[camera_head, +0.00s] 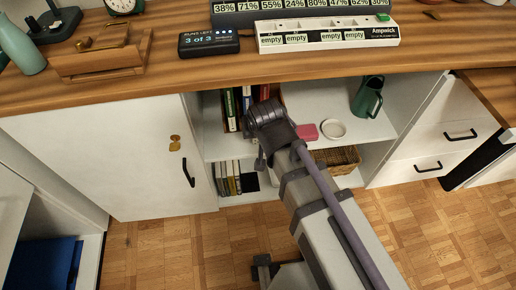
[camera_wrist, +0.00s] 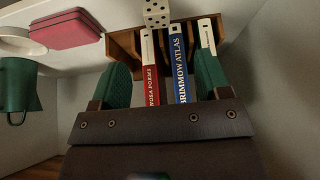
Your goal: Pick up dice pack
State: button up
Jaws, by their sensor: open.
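A white block with dark die pips (camera_wrist: 156,13), which looks like the dice pack, shows at the top edge of the wrist view, partly cut off. It is at the wooden book holder, just beyond the tops of the books; I cannot tell exactly what it rests on. I cannot make it out in the head view. My gripper (camera_wrist: 161,78) is open and empty, its green-padded fingers apart with the books and the block beyond them. In the head view my gripper (camera_head: 268,118) is at the open shelf, in front of the books.
The wooden holder (camera_wrist: 124,43) holds a red book (camera_wrist: 150,75), a blue book (camera_wrist: 179,65) and another. A pink tin (camera_head: 307,131), white dish (camera_head: 333,129) and green pitcher (camera_head: 368,97) stand right on the shelf. The desk top (camera_head: 150,70) overhangs it.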

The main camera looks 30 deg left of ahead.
jog(key=b+x, duration=0.4)
jog(key=x, duration=0.1)
jog(key=shift+s+d+f+b, duration=0.1)
jog(key=shift+b, duration=0.3)
jog(key=shift+a+f+b, duration=0.2)
jog(key=shift+f+b, duration=0.1)
jog(key=shift+w+r, duration=0.15)
jog(key=shift+w, duration=0.1)
jog(key=b+x, duration=0.4)
jog(key=x, duration=0.1)
jog(key=shift+f, duration=0.2)
jog(key=shift+d+r, duration=0.1)
jog(key=shift+r, duration=0.1)
jog(key=c, duration=1)
jog(key=shift+c, duration=0.2)
jog(key=shift+r, duration=0.1)
